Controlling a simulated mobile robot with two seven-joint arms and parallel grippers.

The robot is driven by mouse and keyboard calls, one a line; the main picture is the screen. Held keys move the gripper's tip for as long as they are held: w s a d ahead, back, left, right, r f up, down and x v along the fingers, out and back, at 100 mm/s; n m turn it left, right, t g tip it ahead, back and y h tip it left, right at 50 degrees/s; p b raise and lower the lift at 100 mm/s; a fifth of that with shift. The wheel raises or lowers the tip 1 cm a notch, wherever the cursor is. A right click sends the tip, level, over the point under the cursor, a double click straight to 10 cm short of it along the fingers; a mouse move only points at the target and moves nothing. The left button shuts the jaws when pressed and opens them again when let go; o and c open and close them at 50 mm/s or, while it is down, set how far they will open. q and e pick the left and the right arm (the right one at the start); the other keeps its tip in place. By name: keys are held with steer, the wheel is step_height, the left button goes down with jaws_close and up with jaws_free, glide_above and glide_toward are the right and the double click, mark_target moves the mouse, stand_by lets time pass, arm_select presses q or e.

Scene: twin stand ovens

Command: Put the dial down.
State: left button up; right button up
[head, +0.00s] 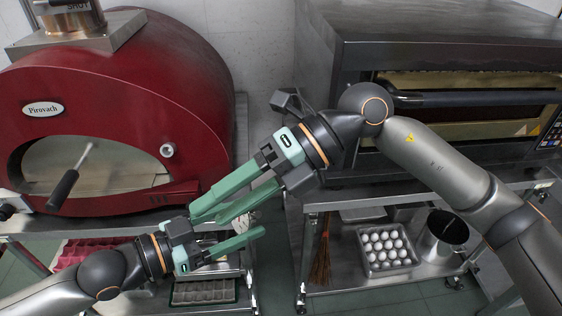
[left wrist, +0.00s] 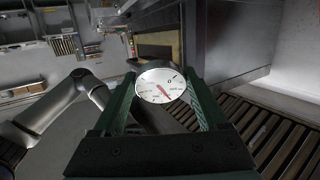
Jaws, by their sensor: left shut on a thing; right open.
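The dial (left wrist: 158,88) has a round white face with dark marks and a red pointer. In the left wrist view it sits between the green fingers of my left gripper, which is shut on it. In the head view my left gripper (head: 246,226) reaches in from the lower left, in front of the gap between the two stands. My right gripper (head: 198,214) comes from the right, is open, and crosses over the left one in the picture.
A red dome oven (head: 115,100) with a small round gauge (head: 167,150) stands at left. A dark deck oven (head: 440,50) stands at right. Below it, the steel shelf holds a tray of eggs (head: 386,246) and a pot (head: 442,236). A brush (head: 321,258) hangs beside it.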

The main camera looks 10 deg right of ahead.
mark_target(250, 216)
steer(key=w+d+t+h, duration=0.5)
steer(key=w+d+h, duration=0.1)
steer(key=d, duration=0.2)
steer(key=shift+m, duration=0.3)
steer(key=x, duration=1.1)
steer(key=shift+s+a+f, duration=0.1)
steer(key=shift+s+a, duration=0.05)
steer(key=shift+a, duration=0.15)
jaws_close()
arm_select(q)
steer(key=o, duration=1.3)
